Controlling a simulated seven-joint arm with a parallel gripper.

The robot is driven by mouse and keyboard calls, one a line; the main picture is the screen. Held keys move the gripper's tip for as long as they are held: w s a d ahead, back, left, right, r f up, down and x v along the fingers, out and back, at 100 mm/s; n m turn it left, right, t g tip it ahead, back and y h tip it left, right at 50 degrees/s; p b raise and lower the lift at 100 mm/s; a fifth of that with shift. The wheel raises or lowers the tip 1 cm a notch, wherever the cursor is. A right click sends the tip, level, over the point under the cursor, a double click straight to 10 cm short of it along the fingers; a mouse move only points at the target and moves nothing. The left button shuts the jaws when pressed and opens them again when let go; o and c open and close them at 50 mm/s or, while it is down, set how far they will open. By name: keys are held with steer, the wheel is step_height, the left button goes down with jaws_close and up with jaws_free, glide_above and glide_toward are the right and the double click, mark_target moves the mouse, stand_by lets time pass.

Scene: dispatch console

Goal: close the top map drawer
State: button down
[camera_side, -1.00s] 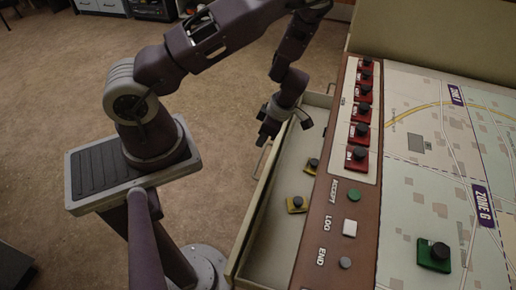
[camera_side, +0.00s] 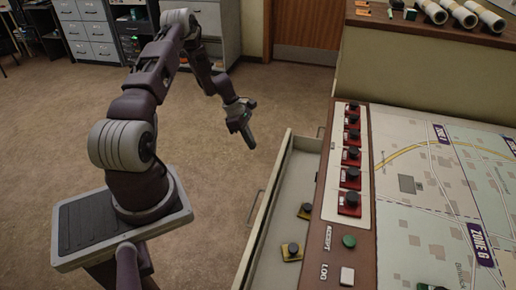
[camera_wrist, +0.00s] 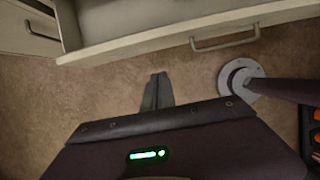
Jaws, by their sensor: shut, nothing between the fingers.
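The map drawer (camera_side: 271,190) is a long, shallow cream drawer standing open from the left side of the console. Its front, with a metal bar handle (camera_side: 256,206), faces left; the front (camera_wrist: 130,45) and handle (camera_wrist: 225,40) also cross the top of the wrist view. In the wrist view my gripper's fingers (camera_wrist: 158,78) are together, empty, pointing toward the drawer front.
The console top (camera_side: 405,215) holds a row of red switches (camera_side: 351,155), buttons and a map. Rolled tubes (camera_side: 450,12) lie on a shelf behind. Grey cabinets (camera_side: 88,38) stand at the back.

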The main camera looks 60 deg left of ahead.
steer(key=w+d+f, duration=0.4)
steer(key=d+f, duration=0.1)
steer(key=f, duration=0.2)
steer(key=shift+w, duration=0.4)
steer(key=w+d, duration=0.9)
steer(key=d, duration=0.1)
steer(key=shift+w, duration=0.4)
steer(key=shift+a, duration=0.15)
